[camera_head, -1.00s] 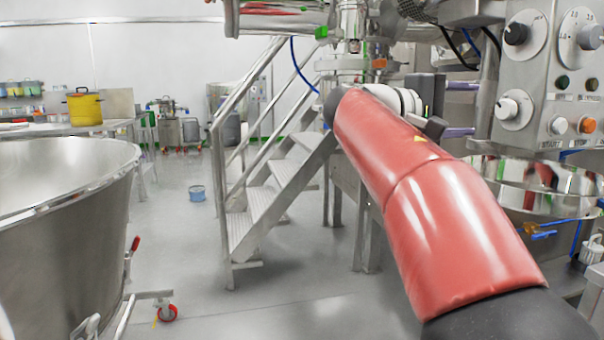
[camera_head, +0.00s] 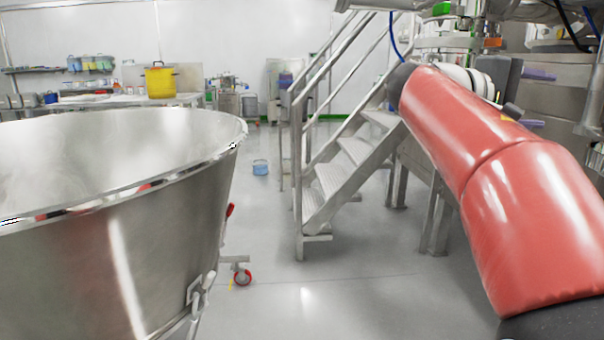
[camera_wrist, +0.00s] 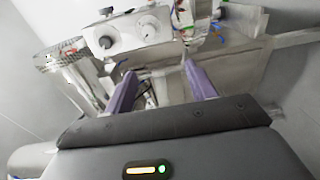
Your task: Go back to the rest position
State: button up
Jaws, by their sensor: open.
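My gripper (camera_wrist: 160,88) shows in the wrist view with its two purple fingers spread apart and nothing between them. In the head view the purple fingers (camera_head: 537,98) show at the far end of my red-sleeved arm, at the right, in front of the steel machine. The arm reaches out from the lower right, away from the camera. A control panel with knobs (camera_wrist: 126,33) lies beyond the fingers in the wrist view. No loose object is held.
A large steel bowl on castors (camera_head: 130,240) fills the left front. Steel stairs with handrails (camera_head: 340,180) stand in the middle. A small blue bucket (camera_head: 260,167) is on the floor. A yellow pot (camera_head: 160,82) stands on the back bench. Grey floor between bowl and stairs is clear.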

jog(key=s+a+f+t+y, duration=0.1)
jog(key=s+a+f+y, duration=0.1)
jog(key=f, duration=0.4)
jog(key=s+a+f+n+t+y, duration=0.1)
jog(key=s+a+f+y, duration=0.1)
jog(key=f, duration=0.4)
jog(key=s+a+f+y, duration=0.1)
jog(key=s+f+y, duration=0.2)
jog(key=f, duration=0.4)
jog(key=shift+s+a+n+t+y, duration=0.2)
jog(key=shift+a+n+t+y, duration=0.15)
jog(key=shift+y, duration=0.55)
jog(key=s+a+f+m+y, duration=0.1)
jog(key=s+a+f+y, duration=0.1)
jog(key=s+a+f, duration=0.2)
jog(key=s+a+f+m+y, duration=0.1)
jog(key=s+a+f+y, duration=0.2)
jog(key=f, duration=0.5)
jog(key=s+a+f+m+y, duration=0.1)
jog(key=s+a+f+y, duration=0.2)
jog(key=s+a+f, duration=0.2)
jog(key=shift+a+f+t, duration=0.2)
jog(key=shift+a+f, duration=0.2)
jog(key=shift+a, duration=0.2)
jog(key=shift+a+f+t, duration=0.15)
jog(key=shift+a+f, duration=0.25)
jog(key=shift+a, duration=0.2)
jog(key=shift+c, duration=0.2)
